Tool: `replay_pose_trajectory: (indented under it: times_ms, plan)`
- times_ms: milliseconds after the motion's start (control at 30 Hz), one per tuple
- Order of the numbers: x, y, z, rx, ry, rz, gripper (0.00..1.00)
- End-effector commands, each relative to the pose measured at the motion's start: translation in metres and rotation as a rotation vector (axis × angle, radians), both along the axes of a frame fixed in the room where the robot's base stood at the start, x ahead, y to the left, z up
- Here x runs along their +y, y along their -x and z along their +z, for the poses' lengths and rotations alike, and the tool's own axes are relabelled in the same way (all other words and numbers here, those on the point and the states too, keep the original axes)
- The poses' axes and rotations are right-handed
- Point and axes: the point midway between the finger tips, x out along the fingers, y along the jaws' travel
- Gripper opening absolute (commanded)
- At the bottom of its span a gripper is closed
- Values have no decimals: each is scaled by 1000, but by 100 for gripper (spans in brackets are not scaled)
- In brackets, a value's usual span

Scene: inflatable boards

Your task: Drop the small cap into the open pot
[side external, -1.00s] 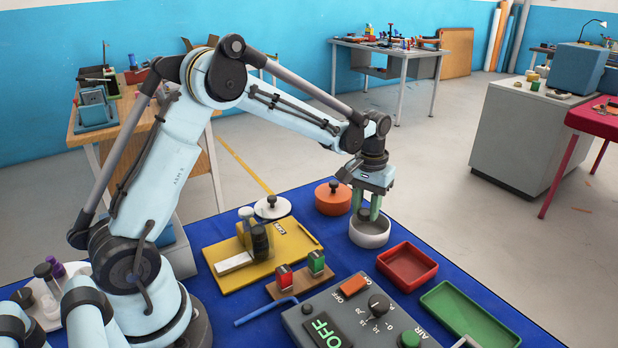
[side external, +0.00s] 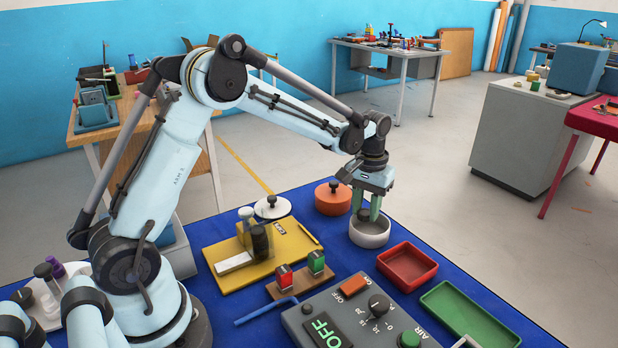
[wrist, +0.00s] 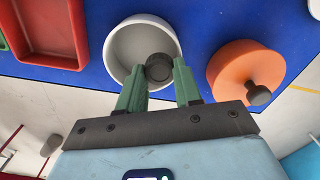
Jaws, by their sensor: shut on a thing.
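The small dark cap (wrist: 159,68) is held between the green fingertips of my gripper (wrist: 160,80). In the wrist view it lies over the inside of the open white pot (wrist: 119,52), toward the side nearest my gripper. In the side view the pot (side external: 370,238) stands on the blue mat, and my gripper (side external: 368,210) points down into its mouth. The cap (side external: 363,214) shows there as a dark shape at about rim height. I cannot tell whether it touches the pot.
An orange lidded pot (side external: 333,199) stands close behind the white pot. A red tray (side external: 407,267) and a green tray (side external: 468,316) lie in front and to the right. A yellow board (side external: 215,253) and a grey control box (side external: 340,313) are nearby.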

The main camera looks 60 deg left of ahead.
Motion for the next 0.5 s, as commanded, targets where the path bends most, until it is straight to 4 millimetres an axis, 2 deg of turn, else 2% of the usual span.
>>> replay_pose_trajectory:
  times_ms: [433,467,500]
  plan:
    - [0,0,0,0,0,0,6]
    - [0,0,0,0,0,0,37]
    - [0,0,0,0,0,0,43]
